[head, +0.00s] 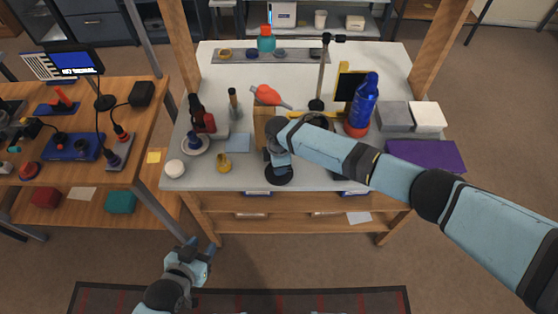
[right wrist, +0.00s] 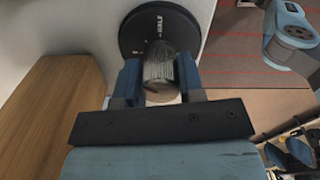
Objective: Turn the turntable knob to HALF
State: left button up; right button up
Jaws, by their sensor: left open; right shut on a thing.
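Which mark the knob points at cannot be told. My left gripper (head: 200,254) is open and empty, low in front of the bench.
A wooden block (right wrist: 52,105) stands close beside the right gripper. A side table stands at left.

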jog(key=m+p, duration=0.1)
jog(key=m, duration=0.2)
jog(key=shift+r, duration=0.15)
jog(key=m+p, duration=0.1)
jog(key=m, duration=0.1)
jog(key=shift+m+p, duration=0.3)
jog(key=shift+p, duration=0.1)
jog(key=m+p, duration=0.2)
jog(key=m, duration=0.3)
jog(key=shift+m, duration=0.3)
jog(key=o, duration=0.9)
jog(key=shift+r, duration=0.45)
notch_tip(320, 180, up, 13)
jog(key=shift+f, duration=0.1)
